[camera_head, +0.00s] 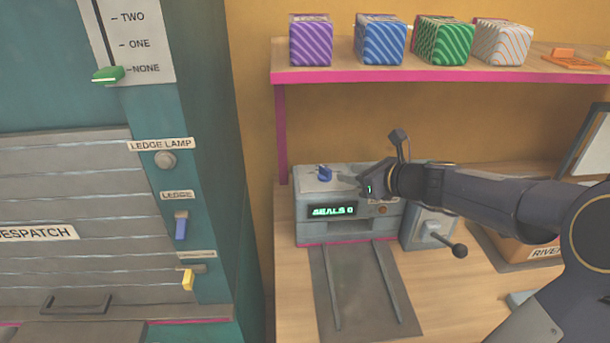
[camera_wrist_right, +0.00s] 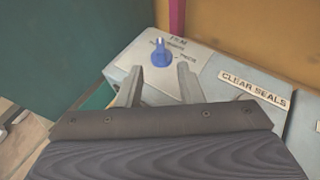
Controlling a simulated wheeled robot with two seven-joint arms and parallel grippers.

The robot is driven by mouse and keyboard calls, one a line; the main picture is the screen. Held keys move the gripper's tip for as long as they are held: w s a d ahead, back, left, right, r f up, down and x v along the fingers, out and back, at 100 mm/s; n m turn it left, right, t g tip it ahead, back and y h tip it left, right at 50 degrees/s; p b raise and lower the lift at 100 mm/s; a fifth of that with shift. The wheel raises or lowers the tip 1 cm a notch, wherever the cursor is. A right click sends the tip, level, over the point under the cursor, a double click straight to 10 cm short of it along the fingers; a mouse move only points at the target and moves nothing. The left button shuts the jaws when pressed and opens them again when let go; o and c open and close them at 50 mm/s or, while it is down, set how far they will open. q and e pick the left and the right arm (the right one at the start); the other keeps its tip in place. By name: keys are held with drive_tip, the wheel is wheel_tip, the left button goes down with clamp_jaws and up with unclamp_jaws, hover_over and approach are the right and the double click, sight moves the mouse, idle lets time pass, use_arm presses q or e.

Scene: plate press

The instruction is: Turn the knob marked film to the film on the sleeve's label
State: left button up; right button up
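The blue film knob (camera_head: 325,174) is on top of the grey sealing machine (camera_head: 310,228), whose green display reads "SEALS 0". In the right wrist view the knob (camera_wrist_right: 160,52) sits on a pale plate lettered "FILM", with small words around it too blurred to read surely. My right gripper (camera_head: 362,183) is just right of the knob in the head view. In the wrist view its two fingers (camera_wrist_right: 157,78) are apart and empty, with the knob just beyond the tips, between their lines. I cannot tell whether they touch it. No sleeve label is readable. My left gripper is not in view.
A shelf (camera_head: 420,75) above holds striped boxes: purple (camera_head: 311,42), blue (camera_head: 380,42), green (camera_head: 444,43) and white-orange (camera_head: 502,44). A lever with a black ball (camera_head: 459,250) stands right of the machine. A teal cabinet with a shutter (camera_head: 60,190) is at left.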

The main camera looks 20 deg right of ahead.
sight(328, 169)
drive_tip(key=x, duration=0.7)
drive_tip(key=shift+w, duration=0.3)
clamp_jaws()
drive_tip(key=shift+d+r+n+g+y+p, duration=0.15)
drive_tip(key=shift+r+n+g+y+p, duration=0.15)
drive_tip(key=shift+n+y+p, duration=0.6)
drive_tip(key=shift+w+d+f+n+g+y+p, duration=0.1)
drive_tip(key=shift+w+f+n+g+y+p, duration=0.1)
drive_tip(key=shift+n+g+y+p, duration=0.35)
drive_tip(key=shift+s+f, duration=0.1)
